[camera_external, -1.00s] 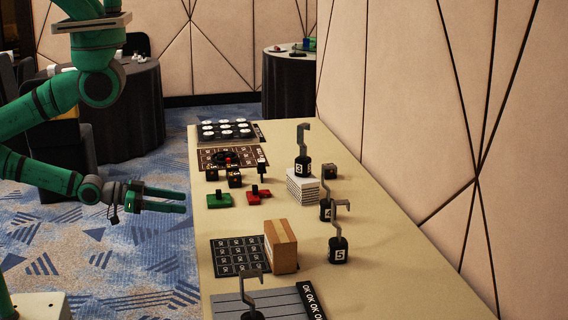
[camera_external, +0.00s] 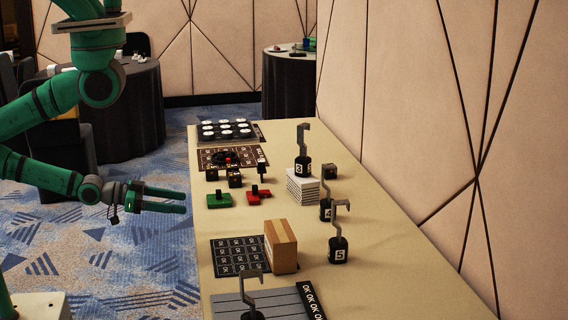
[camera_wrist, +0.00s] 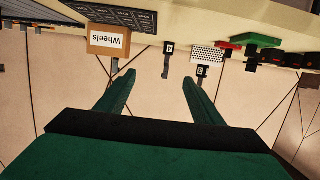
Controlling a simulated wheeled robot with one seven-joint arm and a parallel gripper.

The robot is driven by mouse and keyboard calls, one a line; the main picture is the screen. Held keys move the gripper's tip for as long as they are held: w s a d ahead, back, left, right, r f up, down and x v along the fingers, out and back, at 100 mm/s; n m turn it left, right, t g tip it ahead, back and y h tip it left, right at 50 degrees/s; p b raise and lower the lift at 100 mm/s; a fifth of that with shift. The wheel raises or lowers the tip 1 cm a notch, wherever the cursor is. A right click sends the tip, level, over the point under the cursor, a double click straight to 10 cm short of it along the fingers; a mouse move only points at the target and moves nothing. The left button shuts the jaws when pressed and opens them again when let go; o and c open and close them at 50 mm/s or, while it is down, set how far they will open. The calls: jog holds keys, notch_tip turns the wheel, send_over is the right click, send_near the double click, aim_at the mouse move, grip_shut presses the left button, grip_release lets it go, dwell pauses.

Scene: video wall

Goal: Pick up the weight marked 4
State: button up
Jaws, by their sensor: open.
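The weight that looks marked 4 (camera_external: 326,213) stands on the table right of the white stack. It is a black block with a grey hook, partly hidden by the hook of the weight marked 5 (camera_external: 339,254). A similar hooked weight (camera_external: 302,169), its mark looking like 3, sits on the white stack (camera_external: 303,189). My gripper (camera_external: 184,202) is open and empty, beyond the table's left edge and well apart from the weights. In the wrist view, upside down, a weight (camera_wrist: 168,48) shows between my open fingers (camera_wrist: 159,79); its digit is too small to read surely.
A cardboard box (camera_external: 282,248), lettered "Wheels" in the wrist view (camera_wrist: 108,39), stands by a dark grid mat (camera_external: 228,268). Green (camera_external: 218,200) and red (camera_external: 256,197) pieces lie near the table's left edge. Another hooked weight (camera_external: 252,314) is at the front. The table's right side is clear.

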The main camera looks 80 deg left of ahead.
jog(key=shift+y, duration=0.3)
jog(key=x, duration=0.5)
jog(key=a+f+x, duration=0.1)
jog(key=x, duration=0.4)
jog(key=f+x, duration=0.1)
jog(key=x, duration=0.4)
jog(key=shift+w+a+f, duration=0.1)
jog(key=shift+w+a, duration=0.05)
jog(key=shift+a, duration=0.1)
jog(key=m+g+h, duration=0.1)
jog(key=g+h, duration=0.1)
send_near(321, 205)
jog(key=x, duration=0.5)
jog(key=shift+a+f, duration=0.2)
jog(key=shift+a, duration=0.1)
jog(key=shift+w+f, duration=0.1)
jog(key=shift+w, duration=0.35)
jog(key=x, duration=0.5)
jog(key=shift+w+f, duration=0.1)
jog(key=shift+w, duration=0.1)
jog(key=x, duration=0.4)
jog(key=shift+w+a, duration=0.1)
jog(key=shift+a, duration=0.2)
jog(key=shift+w+f, duration=0.2)
jog(key=shift+w, duration=0.35)
jog(key=shift+c, duration=0.2)
